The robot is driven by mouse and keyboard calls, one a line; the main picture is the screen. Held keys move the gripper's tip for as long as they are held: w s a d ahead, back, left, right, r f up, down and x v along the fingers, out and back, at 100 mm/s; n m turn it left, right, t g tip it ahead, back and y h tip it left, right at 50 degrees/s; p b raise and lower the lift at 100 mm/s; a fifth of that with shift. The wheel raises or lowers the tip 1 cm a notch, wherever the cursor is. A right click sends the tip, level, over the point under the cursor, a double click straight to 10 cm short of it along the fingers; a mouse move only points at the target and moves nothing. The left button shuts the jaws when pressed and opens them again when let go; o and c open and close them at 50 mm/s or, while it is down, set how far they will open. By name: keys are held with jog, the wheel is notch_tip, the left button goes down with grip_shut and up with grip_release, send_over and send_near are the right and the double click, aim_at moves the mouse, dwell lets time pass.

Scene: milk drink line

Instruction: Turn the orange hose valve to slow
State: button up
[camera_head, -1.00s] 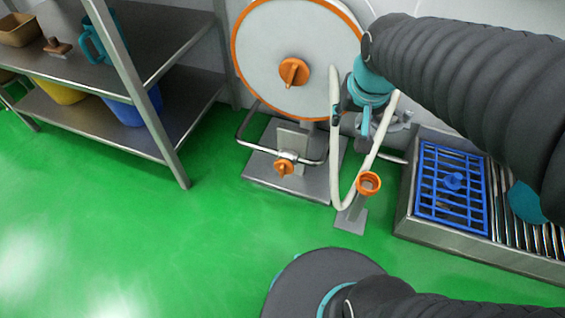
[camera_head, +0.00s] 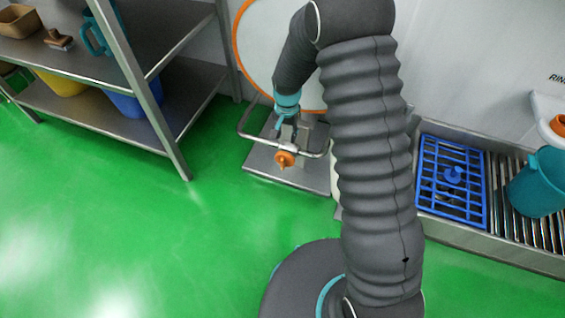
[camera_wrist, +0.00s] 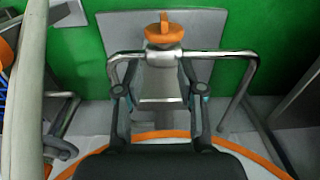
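The orange hose valve (camera_head: 285,160) sits on a bent metal pipe above a grey base plate, low in front of the hose reel. In the wrist view the valve (camera_wrist: 164,32) shows a round orange body with a narrow raised handle. No slow marking is readable. My gripper (camera_head: 286,124) is just behind the valve in the head view, pointing down. In the wrist view my gripper (camera_wrist: 159,72) is open, its fingers apart on either side of the pipe's middle block, short of the orange handle. I cannot tell whether the fingers touch the pipe.
The white reel disc (camera_head: 265,50) with orange rim is partly hidden by my arm. The white hose (camera_wrist: 28,90) hangs at left in the wrist view. A metal shelf (camera_head: 150,130) stands left. A blue rack (camera_head: 430,205) and teal bucket (camera_head: 540,185) are right. Green floor (camera_head: 130,235) is clear.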

send_over(283, 164)
notch_tip(283, 164, down, 4)
jog(key=f, duration=0.9)
jog(key=w+f, duration=0.1)
jog(key=f, duration=0.3)
jog(key=shift+f, duration=0.4)
grip_shut()
